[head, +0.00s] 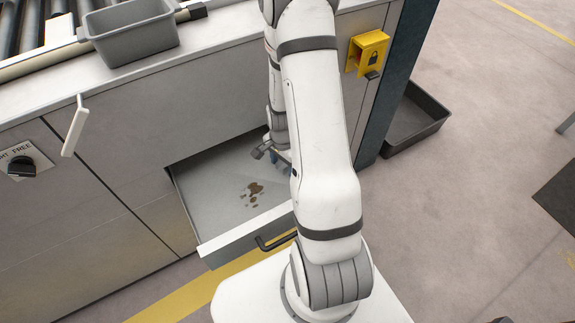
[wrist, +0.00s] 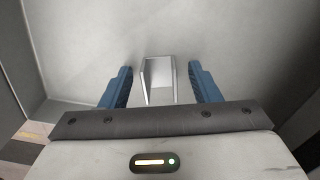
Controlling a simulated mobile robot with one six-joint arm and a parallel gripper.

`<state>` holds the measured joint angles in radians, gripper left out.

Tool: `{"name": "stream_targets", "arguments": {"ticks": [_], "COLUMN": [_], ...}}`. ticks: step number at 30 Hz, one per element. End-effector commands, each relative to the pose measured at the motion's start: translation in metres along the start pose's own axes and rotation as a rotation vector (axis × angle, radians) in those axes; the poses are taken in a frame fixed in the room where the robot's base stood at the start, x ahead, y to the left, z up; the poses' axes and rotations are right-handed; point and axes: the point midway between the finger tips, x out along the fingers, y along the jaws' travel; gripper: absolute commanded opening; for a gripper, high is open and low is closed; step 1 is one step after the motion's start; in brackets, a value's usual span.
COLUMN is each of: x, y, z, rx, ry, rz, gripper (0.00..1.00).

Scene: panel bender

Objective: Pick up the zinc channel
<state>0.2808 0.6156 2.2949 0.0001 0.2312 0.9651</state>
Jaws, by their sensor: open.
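The zinc channel (wrist: 159,80) is a small, shiny grey U-shaped piece in the wrist view. It lies on the pale grey floor of the open drawer (head: 215,198). My gripper (wrist: 160,88) is open, with one blue finger on each side of the channel and a visible gap to both. The channel's near end is close to my gripper's dark front bar. In the head view my gripper (head: 283,163) is inside the drawer, partly hidden by my arm, and the channel is hidden there.
Brown stains (head: 252,193) mark the drawer floor. The drawer front has a black handle (head: 272,242). A grey bin (head: 130,32) stands on the counter above. A yellow lock box (head: 367,52) is on the cabinet face. A dark tray (head: 417,120) sits on the floor at right.

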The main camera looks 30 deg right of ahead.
Motion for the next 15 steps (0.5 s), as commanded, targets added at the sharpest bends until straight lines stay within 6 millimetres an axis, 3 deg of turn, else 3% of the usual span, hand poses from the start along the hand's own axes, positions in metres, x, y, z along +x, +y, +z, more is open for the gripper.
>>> {"name": "stream_targets", "arguments": {"ticks": [5,15], "x": [-0.0006,-0.0007], "y": [-0.0002,-0.0003], "z": [0.0001,0.0004], "rx": [-0.001,-0.002], "ry": [0.000,0.000], "rz": [0.000,0.000], "gripper": [0.56,0.28]}}
